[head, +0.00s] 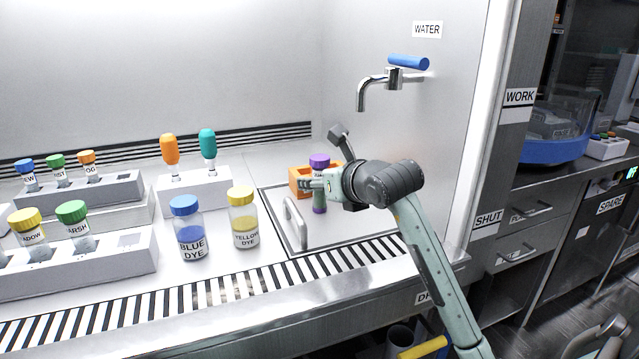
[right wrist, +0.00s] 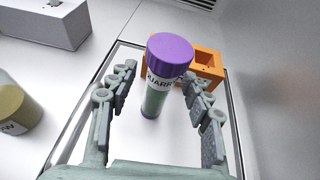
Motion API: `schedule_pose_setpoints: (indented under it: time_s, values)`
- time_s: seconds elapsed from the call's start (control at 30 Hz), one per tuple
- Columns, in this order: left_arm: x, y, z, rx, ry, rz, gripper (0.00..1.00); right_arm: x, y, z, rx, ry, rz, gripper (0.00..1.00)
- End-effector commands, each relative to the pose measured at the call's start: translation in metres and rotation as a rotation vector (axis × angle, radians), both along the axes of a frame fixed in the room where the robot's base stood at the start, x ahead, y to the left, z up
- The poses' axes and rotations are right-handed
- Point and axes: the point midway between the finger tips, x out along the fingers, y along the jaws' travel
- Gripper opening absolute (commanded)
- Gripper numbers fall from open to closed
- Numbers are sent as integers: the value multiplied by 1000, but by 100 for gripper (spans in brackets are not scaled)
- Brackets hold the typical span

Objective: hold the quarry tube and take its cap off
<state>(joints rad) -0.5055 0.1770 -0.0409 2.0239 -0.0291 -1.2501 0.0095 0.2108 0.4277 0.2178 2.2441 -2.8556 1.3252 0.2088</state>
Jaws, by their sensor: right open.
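The quarry tube (right wrist: 152,100) stands upright with its purple cap (right wrist: 169,55) on. Its label is partly readable in the right wrist view. In the head view the purple cap (head: 319,160) shows above my right gripper (head: 318,185), which hides part of the tube. My right gripper (right wrist: 163,105) is open, with one finger on each side of the tube and a gap to each. My left gripper is not in view.
An orange block (head: 299,180) stands just behind the tube. A metal-framed panel with a handle (head: 292,222) lies around it. Blue dye (head: 188,230) and yellow dye (head: 243,218) bottles stand to the left. Racks of capped tubes (head: 80,255) are farther left. A faucet (head: 375,85) is above.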

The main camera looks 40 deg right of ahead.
Motion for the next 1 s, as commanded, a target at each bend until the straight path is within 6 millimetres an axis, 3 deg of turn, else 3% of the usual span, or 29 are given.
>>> schedule_pose_setpoints:
  time_s: [0.27, 0.7, 1.0]
  values:
    - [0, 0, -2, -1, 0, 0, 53, 5, -1, -2, 0, -2, 1, 50]
    - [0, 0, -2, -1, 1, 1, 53, 5, -1, -2, 0, -1, 1, 0]
    - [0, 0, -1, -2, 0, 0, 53, 5, -1, -1, 0, -2, 0, 0]
